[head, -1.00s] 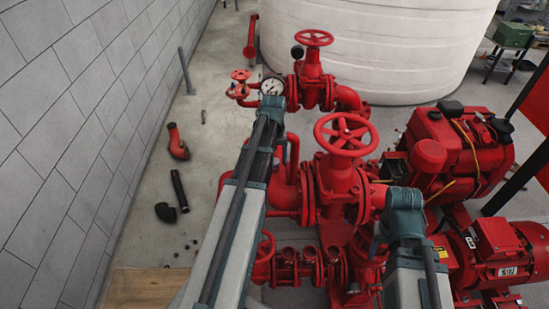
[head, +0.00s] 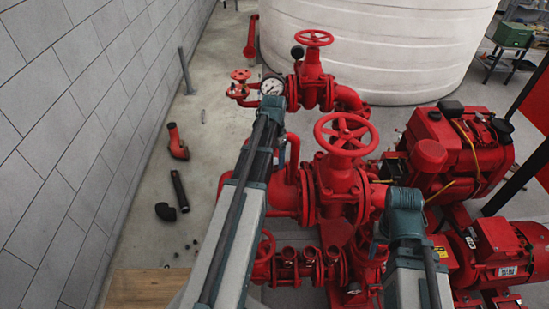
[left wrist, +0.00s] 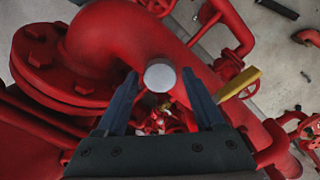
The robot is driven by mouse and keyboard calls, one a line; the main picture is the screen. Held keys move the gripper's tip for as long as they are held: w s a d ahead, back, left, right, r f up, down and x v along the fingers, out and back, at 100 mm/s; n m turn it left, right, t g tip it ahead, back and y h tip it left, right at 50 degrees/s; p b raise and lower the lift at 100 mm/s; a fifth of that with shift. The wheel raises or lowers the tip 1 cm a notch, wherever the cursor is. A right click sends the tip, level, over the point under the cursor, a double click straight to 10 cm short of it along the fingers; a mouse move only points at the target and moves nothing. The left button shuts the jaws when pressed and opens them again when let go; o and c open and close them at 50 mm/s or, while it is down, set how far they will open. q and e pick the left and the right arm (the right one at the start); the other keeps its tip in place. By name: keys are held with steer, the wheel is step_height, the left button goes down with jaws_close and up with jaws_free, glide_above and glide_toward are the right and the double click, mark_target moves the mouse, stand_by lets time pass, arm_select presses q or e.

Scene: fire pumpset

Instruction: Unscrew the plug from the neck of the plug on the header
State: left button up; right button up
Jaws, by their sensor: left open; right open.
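In the left wrist view, a round grey plug (left wrist: 160,75) shows end-on against a thick curved red pipe (left wrist: 125,35). My left gripper (left wrist: 160,80) is open, with a dark blue finger on either side of the plug. Gaps show on both sides; whether the fingers reach its depth I cannot tell. The neck under the plug is hidden. In the head view my left arm covers the plug and most of that gripper. My right gripper (head: 376,248) shows only partly below its arm, near the red pipework, apart from the plug.
A yellow lever (left wrist: 240,83) stands to the right of the left gripper. Red handwheels (head: 345,134) and a gauge (head: 271,87) rise around the arms. A red engine (head: 465,150) stands right. Loose black pipe pieces (head: 179,190) lie on the open floor left.

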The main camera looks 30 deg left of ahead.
arm_select(q)
steer(key=m, duration=0.4)
steer(key=shift+m, duration=0.3)
steer(key=m, duration=0.4)
steer(key=shift+m, duration=0.3)
jaws_close()
steer(key=n, duration=0.4)
steer(key=shift+n, duration=0.4)
